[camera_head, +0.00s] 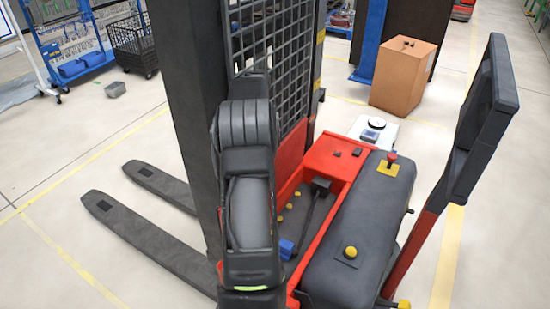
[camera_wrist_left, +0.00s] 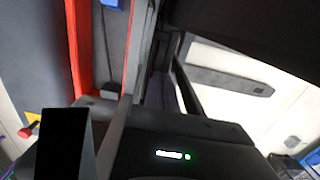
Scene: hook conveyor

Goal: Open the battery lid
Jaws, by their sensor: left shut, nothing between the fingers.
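A long dark grey cover (camera_head: 350,215), which looks like the battery lid, lies flat along the red truck body (camera_head: 335,160). It carries a yellow knob (camera_head: 350,252) and, at its far end, a red button (camera_head: 391,157) on a yellow plate. In the left wrist view a grey surface (camera_wrist_left: 35,55) that seems to be this cover is at upper left, beside a red strip. My left gripper (camera_wrist_left: 64,112) shows there as a black shape at lower left; it is shut and empty, and I cannot tell whether it touches anything. My right gripper is not in view.
My left arm blocks part of the truck in the head view. A dark screen (camera_head: 490,95) on a red post stands at right. Two forks (camera_head: 140,235) reach out left. A brown box (camera_head: 402,75) stands behind.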

